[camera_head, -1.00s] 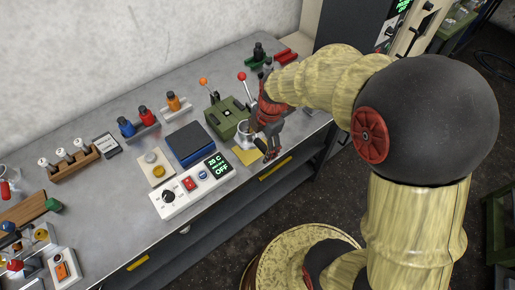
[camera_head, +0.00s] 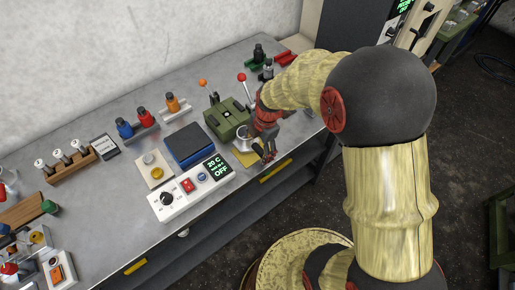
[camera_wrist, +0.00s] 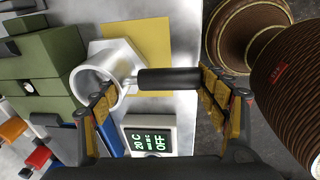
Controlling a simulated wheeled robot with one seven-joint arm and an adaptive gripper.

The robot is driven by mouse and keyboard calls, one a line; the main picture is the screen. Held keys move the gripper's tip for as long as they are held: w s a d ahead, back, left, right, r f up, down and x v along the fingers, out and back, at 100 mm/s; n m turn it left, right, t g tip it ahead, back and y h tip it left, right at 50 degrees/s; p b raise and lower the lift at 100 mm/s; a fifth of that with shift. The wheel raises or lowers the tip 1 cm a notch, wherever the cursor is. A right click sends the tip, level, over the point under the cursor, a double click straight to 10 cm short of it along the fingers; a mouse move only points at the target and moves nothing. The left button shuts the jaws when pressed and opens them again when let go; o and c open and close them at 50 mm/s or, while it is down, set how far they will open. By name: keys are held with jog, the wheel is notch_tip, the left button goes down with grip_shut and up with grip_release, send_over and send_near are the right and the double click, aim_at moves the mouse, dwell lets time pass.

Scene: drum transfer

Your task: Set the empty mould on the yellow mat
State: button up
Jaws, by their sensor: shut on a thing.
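The mould (camera_wrist: 104,70) is a silver cup with an angular base and a black handle (camera_wrist: 168,79); its visible inside looks bare. The yellow mat (camera_wrist: 150,35) shows behind the mould in the wrist view. In the head view the mould (camera_head: 242,132) is at the mat's (camera_head: 246,158) back edge, partly hidden by my gripper (camera_head: 267,154). My gripper (camera_wrist: 158,95) is shut on the mould, one finger by the cup and the other at the handle's end. I cannot tell whether the mould's base touches the mat.
A green press-like block (camera_head: 227,118) with a red-knobbed lever stands close behind the mould. A white control box (camera_head: 190,190) reading OFF lies to the left, with a blue-topped box (camera_head: 190,144) behind it. The bench's front edge is close to the mat.

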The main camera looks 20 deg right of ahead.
jog(key=shift+f, duration=0.15)
jog(key=o, duration=1.7)
jog(key=s+r+m+t+p, duration=0.1)
jog(key=s+r+m+p, duration=0.25)
jog(key=r, duration=1.55)
jog(key=s+r+m+t, duration=0.1)
jog(key=s+r+m, duration=0.4)
jog(key=s+m, duration=0.2)
jog(key=s+r+m+t+h, duration=0.1)
jog(key=s+r+m+t, duration=0.1)
jog(key=s+r+m, duration=0.3)
jog(key=s+m, duration=0.3)
jog(key=m, duration=0.2)
jog(key=shift+s+b, duration=0.3)
jog(key=shift+b, duration=0.1)
